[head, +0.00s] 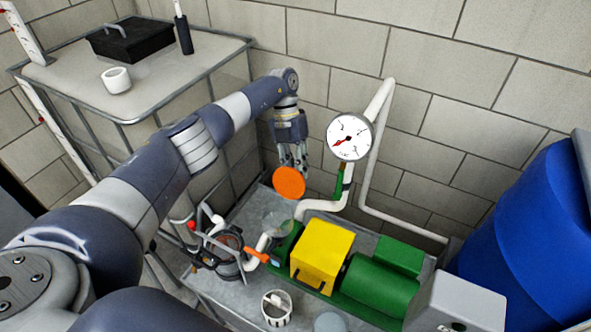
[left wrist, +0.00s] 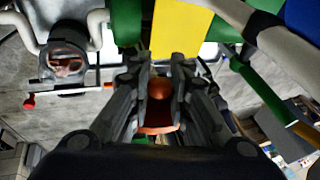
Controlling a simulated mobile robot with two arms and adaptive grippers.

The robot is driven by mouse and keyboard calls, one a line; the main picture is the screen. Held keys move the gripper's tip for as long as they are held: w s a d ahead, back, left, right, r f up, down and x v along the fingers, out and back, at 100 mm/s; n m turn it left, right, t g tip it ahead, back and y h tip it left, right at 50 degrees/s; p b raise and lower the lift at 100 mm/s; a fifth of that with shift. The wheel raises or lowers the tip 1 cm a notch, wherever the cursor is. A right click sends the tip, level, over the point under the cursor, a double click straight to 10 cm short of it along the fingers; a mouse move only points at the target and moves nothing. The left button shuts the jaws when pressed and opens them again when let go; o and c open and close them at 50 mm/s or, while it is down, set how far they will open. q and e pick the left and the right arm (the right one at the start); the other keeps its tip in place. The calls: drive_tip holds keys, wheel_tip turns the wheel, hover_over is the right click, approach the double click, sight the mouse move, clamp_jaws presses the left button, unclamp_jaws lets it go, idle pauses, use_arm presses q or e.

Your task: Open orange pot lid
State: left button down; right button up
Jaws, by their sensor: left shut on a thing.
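The orange lid (head: 289,182) is a round disc held at the fingertips of my left gripper (head: 291,165). The gripper is shut on it, and the lid is in the air above the pump bench. In the left wrist view the orange lid (left wrist: 158,118) shows between the dark fingers (left wrist: 162,88). Below the lid in the head view is a clear, see-through pot (head: 278,221) on the white piping, apart from the lid. Its inside is hard to make out. My right gripper is not seen.
A gauge (head: 349,137) on a white pipe stands right of the lid. A yellow box (head: 321,254) and green pump (head: 378,287) sit on the bench, with a dark ring-shaped fitting (head: 226,248) at left. A blue barrel (head: 525,225) is at right.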

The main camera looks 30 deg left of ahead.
use_arm(q)
drive_tip(key=c, duration=1.5)
unclamp_jaws()
drive_tip(key=shift+f, duration=0.1)
drive_tip(key=shift+o, duration=0.2)
drive_tip(key=v, duration=0.7)
drive_tip(key=shift+w+r, duration=0.15)
drive_tip(key=shift+r, duration=0.1)
drive_tip(key=shift+a, duration=0.1)
